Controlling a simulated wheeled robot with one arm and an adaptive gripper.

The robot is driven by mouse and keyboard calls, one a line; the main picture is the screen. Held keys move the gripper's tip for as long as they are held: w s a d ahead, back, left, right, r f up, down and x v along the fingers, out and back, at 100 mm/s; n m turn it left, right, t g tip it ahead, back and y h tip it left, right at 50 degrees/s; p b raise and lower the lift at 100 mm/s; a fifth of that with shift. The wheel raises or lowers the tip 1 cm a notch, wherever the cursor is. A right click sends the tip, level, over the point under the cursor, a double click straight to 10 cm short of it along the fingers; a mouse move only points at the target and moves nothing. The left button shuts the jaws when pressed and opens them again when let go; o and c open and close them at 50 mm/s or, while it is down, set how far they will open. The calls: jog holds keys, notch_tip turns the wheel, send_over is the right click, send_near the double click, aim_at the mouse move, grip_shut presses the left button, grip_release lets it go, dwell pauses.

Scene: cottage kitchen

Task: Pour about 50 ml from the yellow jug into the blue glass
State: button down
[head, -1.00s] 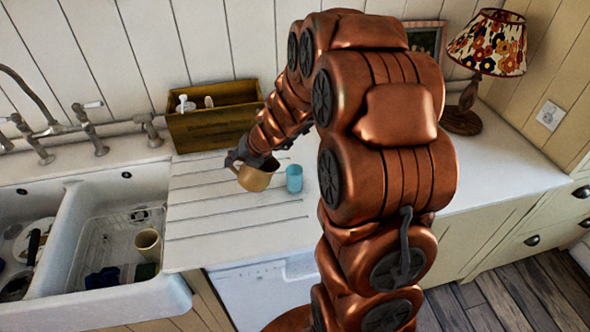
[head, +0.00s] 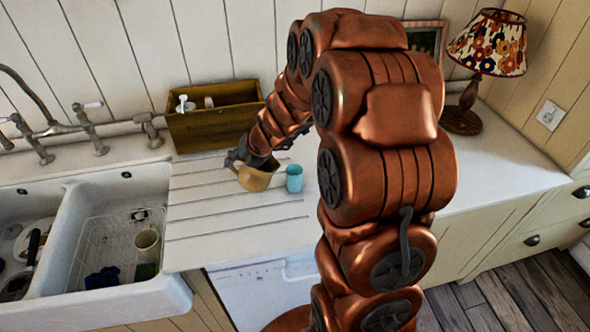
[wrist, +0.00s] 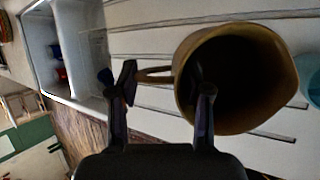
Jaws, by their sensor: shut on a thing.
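The yellow jug (head: 257,180) is held by my gripper (head: 240,160) over the grooved white drainboard. In the head view the jug looks close to upright. In the wrist view my gripper (wrist: 165,85) is shut on the jug, and its handle shows beside the fingers. The jug's mouth (wrist: 245,75) faces the wrist camera; its inside is dark and I cannot see any liquid. The blue glass (head: 294,179) stands upright on the drainboard just right of the jug. Its edge also shows at the right of the wrist view (wrist: 310,80). The glass's contents are not clear.
A wooden box (head: 214,118) with bottles stands behind against the wall. The white double sink (head: 110,235) with a cup and dishes lies to the left. A lamp (head: 487,50) stands at the back right. The drainboard (head: 210,225) in front is clear.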

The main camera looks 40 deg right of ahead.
jog(key=shift+a, duration=0.1)
jog(key=shift+w+a+f+n+g+h, duration=0.2)
jog(key=shift+w+a+f+g+h, duration=0.15)
jog(key=shift+a+f+h, duration=0.3)
jog(key=shift+w+a+f+n+g+h, duration=0.2)
jog(key=shift+w+a+f+g+h, duration=0.1)
jog(key=shift+a+f+h, duration=0.4)
jog(key=shift+w+a+f+n+g+h, duration=0.3)
jog(key=shift+a+f+h, duration=0.25)
jog(key=shift+f, duration=0.25)
jog(key=shift+w+f, duration=0.1)
jog(key=shift+w+a+f+h, duration=0.1)
jog(key=shift+a+f+h, duration=0.05)
jog(key=shift+h, duration=0.15)
jog(key=shift+a+f+g, duration=0.1)
jog(key=shift+f+g, duration=0.1)
jog(key=shift+g, duration=0.05)
